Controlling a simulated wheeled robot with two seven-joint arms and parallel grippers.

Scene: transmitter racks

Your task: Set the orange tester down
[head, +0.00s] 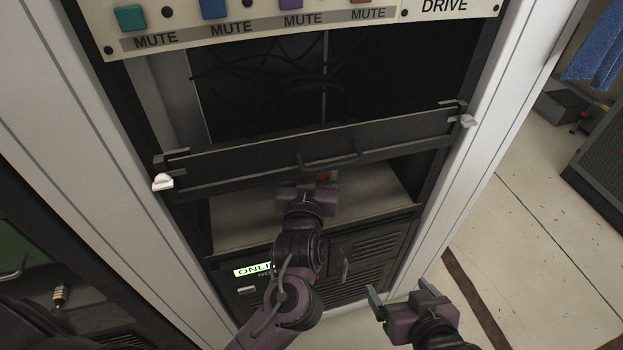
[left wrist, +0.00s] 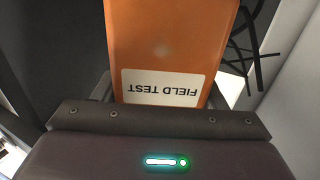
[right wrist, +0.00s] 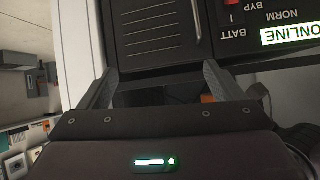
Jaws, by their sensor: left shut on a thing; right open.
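The orange tester (left wrist: 170,45) fills the upper middle of the left wrist view, with a white FIELD TEST label upside down. My left gripper (head: 312,184) is shut on it, one finger at each side. My right gripper (head: 400,292) is open and empty in front of the rack, low on the right.
The dark drawer front (head: 310,150) with a handle crosses above the bay. A panel with coloured MUTE buttons (head: 298,20) is higher up. Below the shelf is a vented unit with a lit ONLINE sign (head: 252,270). White rack posts (head: 490,130) flank the bay.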

